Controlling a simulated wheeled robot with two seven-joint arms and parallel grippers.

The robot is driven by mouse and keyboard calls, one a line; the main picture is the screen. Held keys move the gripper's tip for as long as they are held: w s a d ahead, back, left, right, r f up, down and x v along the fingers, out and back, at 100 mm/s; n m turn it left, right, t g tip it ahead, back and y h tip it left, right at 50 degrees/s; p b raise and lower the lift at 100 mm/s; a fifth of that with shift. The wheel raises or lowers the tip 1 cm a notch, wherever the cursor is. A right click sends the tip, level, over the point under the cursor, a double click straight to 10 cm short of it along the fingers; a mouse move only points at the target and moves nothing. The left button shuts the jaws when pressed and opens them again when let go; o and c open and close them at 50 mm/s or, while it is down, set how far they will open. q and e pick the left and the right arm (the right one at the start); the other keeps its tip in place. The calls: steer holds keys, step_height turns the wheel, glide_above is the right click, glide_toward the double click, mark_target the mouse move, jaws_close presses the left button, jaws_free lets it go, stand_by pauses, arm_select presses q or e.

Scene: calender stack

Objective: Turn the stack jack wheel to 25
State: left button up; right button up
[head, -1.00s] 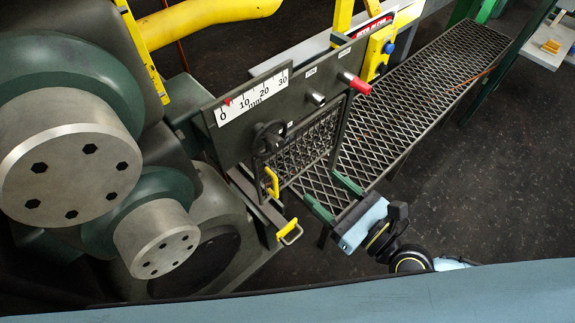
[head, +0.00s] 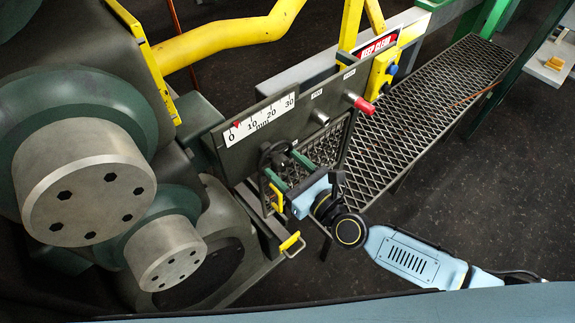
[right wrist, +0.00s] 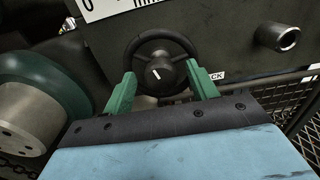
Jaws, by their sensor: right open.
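The stack jack wheel (head: 270,153) is a dark handwheel on the front of a grey panel. In the right wrist view the wheel (right wrist: 160,42) shows a round rim and a hub with a white mark. My right gripper (head: 284,167) is open, its green fingers pointing at the wheel. In the right wrist view the gripper (right wrist: 161,72) has one finger on each side of the hub, near the lower rim; I cannot tell whether they touch. The white mm scale (head: 262,119) runs 0 to 30, and its red pointer (head: 237,124) stands between 0 and 10, nearer 0. My left gripper is out of view.
A metal knob (head: 321,117) and a red-tipped knob (head: 361,104) stick out of the panel right of the wheel. A yellow handle (head: 290,243) lies below. Large rollers (head: 85,185) stand at left. A mesh walkway (head: 440,90) runs behind to the right.

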steer(key=c, duration=1)
steer(key=shift+n, duration=0.4)
steer(key=shift+n, duration=3)
steer(key=o, duration=1)
